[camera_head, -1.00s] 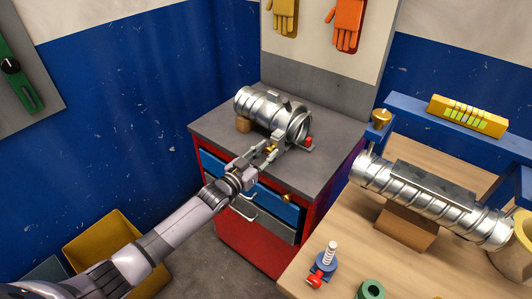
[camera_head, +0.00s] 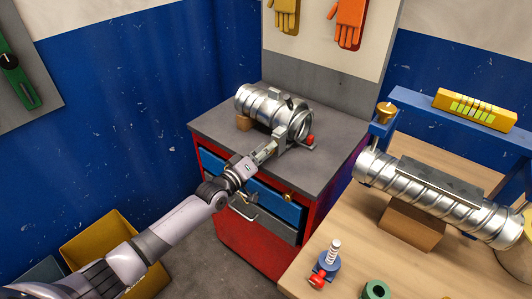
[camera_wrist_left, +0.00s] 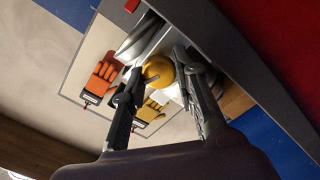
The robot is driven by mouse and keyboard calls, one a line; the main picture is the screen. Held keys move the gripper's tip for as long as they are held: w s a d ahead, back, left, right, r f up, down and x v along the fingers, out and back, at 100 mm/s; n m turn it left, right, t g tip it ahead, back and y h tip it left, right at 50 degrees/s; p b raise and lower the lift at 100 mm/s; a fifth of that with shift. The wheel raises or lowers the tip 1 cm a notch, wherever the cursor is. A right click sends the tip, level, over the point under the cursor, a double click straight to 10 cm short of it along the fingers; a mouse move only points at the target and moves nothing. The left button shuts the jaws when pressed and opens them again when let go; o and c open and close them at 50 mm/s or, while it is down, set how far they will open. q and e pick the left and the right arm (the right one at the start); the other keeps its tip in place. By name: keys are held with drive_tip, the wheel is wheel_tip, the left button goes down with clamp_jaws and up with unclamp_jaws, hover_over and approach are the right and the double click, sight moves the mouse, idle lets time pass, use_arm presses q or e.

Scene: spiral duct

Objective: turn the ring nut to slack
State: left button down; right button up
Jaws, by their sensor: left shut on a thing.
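The ring nut (camera_wrist_left: 158,72) is a round brass-yellow piece at the front end of the silver spiral duct (camera_head: 262,106), which lies on the grey top of the red cabinet. In the wrist view the nut sits between the two fingers of my left gripper (camera_wrist_left: 163,78), and a finger covers part of it. My left gripper (camera_head: 268,150) is shut on it. In the head view the gripper hides the nut. A clamp ring (camera_head: 300,122) goes around the duct end, with a red knob (camera_head: 309,140) beside it. My right gripper is not in view.
The red cabinet (camera_head: 240,233) has blue and grey drawers. A wooden bench (camera_head: 325,225) at right holds a second spiral duct (camera_head: 435,203) on a wood block, a blue-and-red screw piece (camera_head: 325,265) and a green ring (camera_head: 375,289). A yellow bin (camera_head: 105,240) stands at lower left.

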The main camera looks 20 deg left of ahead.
use_arm(q)
drive_tip(key=shift+f+n, duration=0.2)
drive_tip(key=shift+n, duration=0.7)
drive_tip(key=shift+b, duration=0.3)
drive_tip(key=c, duration=1.3)
unclamp_jaws()
drive_tip(key=shift+r, duration=0.15)
